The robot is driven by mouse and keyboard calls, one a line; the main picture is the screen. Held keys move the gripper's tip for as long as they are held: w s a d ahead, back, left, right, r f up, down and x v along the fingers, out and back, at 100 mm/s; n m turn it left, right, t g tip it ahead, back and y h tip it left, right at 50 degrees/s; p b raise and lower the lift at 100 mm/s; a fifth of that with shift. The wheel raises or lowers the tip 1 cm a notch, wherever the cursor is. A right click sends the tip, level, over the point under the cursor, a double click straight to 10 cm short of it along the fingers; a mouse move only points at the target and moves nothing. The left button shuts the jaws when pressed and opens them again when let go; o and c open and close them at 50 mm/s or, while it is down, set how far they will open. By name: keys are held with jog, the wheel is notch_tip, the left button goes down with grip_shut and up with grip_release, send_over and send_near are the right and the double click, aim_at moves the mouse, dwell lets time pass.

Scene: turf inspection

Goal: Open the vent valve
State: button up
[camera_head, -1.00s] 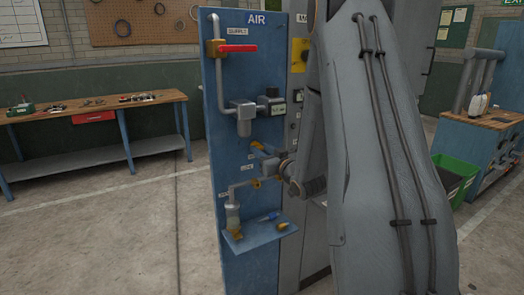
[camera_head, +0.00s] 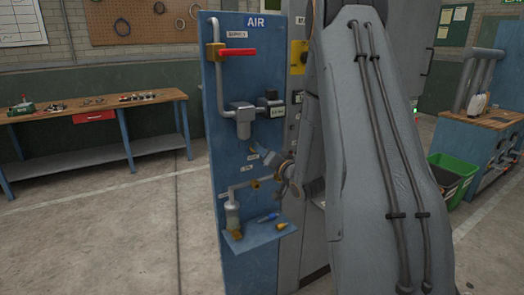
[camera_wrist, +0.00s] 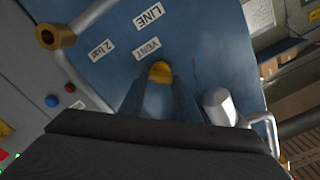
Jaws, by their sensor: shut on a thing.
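The vent valve shows as a yellow part (camera_wrist: 160,72) on the blue AIR panel, just below the VENT label (camera_wrist: 148,48) in the wrist view. My gripper (camera_wrist: 161,92) is shut on it, with one finger on each side. The fingers and the dark gripper body hide the rest of the valve. In the head view my gripper (camera_head: 267,155) reaches the panel from the right, at mid height, and the valve between its fingers cannot be made out.
The red supply handle (camera_head: 237,52) lies level near the top of the panel. A grey filter unit (camera_head: 243,120) is above my gripper. Below are pipework and a small blue shelf (camera_head: 260,236) with loose items. The floor left of the panel is clear.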

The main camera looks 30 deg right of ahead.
jog(key=shift+d+f+m+p, duration=0.1)
jog(key=shift+m+p, duration=0.6)
jog(key=shift+m, duration=1.75)
jog(key=shift+d+m+p, duration=0.1)
jog(key=shift+m+p, duration=0.55)
jog(key=shift+m, duration=1.8)
jog(key=o, duration=1)
jog(key=shift+o, duration=0.2)
jog(key=s+b, duration=0.2)
jog(key=s, duration=0.5)
jog(key=shift+s, duration=0.4)
